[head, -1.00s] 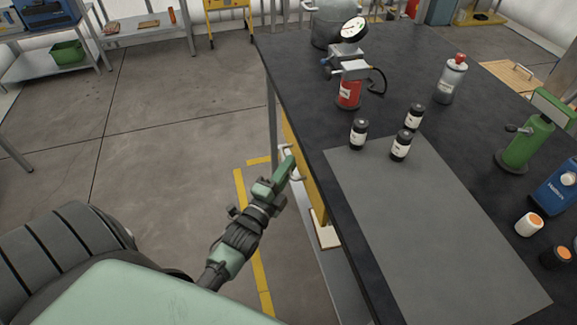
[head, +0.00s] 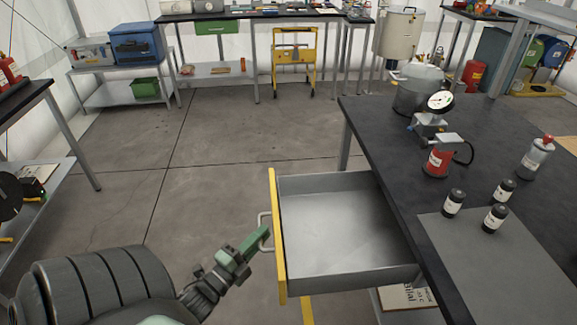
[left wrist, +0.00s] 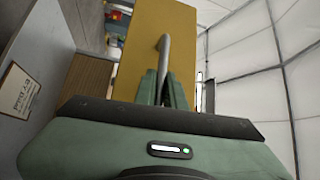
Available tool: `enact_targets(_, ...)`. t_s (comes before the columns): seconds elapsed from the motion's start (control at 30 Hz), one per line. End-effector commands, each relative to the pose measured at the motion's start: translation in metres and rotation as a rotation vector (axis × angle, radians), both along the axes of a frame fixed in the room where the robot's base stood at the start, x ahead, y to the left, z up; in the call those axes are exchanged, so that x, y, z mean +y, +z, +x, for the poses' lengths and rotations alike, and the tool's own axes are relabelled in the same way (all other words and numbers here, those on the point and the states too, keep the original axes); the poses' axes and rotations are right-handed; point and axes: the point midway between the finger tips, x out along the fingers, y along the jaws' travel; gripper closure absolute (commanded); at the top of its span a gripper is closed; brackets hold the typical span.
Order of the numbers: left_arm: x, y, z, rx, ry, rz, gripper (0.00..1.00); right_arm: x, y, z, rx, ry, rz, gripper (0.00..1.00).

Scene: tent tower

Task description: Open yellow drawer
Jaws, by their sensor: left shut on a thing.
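The drawer with the yellow front (head: 278,235) is pulled well out from under the dark-topped workbench (head: 400,160). Its grey metal inside (head: 335,225) shows and is empty. My left gripper (head: 258,238) is shut on the drawer's metal handle (head: 263,222), on the outer side of the yellow front. In the left wrist view the handle (left wrist: 163,60) runs between the two green fingers, with the yellow front (left wrist: 150,30) behind it. My right gripper is not in view.
Several dark bottles (head: 495,218), a red gauge device (head: 437,160) and a grey mat (head: 465,260) are on the bench top. Open floor (head: 210,170) lies left of the drawer. A yellow cart (head: 293,60) and shelves stand at the back.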

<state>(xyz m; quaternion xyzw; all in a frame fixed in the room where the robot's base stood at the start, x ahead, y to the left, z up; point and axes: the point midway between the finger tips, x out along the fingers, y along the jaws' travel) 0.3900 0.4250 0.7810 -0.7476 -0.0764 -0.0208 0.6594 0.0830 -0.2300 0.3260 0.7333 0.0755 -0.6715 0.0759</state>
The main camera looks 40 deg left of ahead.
Motion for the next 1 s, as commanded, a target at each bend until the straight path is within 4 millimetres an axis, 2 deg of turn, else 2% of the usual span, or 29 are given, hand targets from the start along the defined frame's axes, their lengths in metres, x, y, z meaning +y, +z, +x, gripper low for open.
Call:
enact_targets(0.03, 0.011, -0.003, -0.013, 0.008, 0.001, 0.002, 1.00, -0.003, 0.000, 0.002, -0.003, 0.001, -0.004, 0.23)
enact_targets(0.2, 0.041, -0.003, -0.048, 0.007, 0.001, 0.001, 1.00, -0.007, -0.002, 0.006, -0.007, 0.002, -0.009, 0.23)
enact_targets(0.4, 0.064, -0.003, -0.076, 0.005, 0.000, 0.000, 1.00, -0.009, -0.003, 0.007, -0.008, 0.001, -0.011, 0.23)
enact_targets(0.63, 0.076, -0.002, -0.090, 0.002, 0.000, 0.000, 1.00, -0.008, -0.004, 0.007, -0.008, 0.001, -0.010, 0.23)
enact_targets(1.0, 0.078, -0.002, -0.091, 0.002, 0.001, -0.001, 1.00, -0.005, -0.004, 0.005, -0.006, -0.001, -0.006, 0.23)
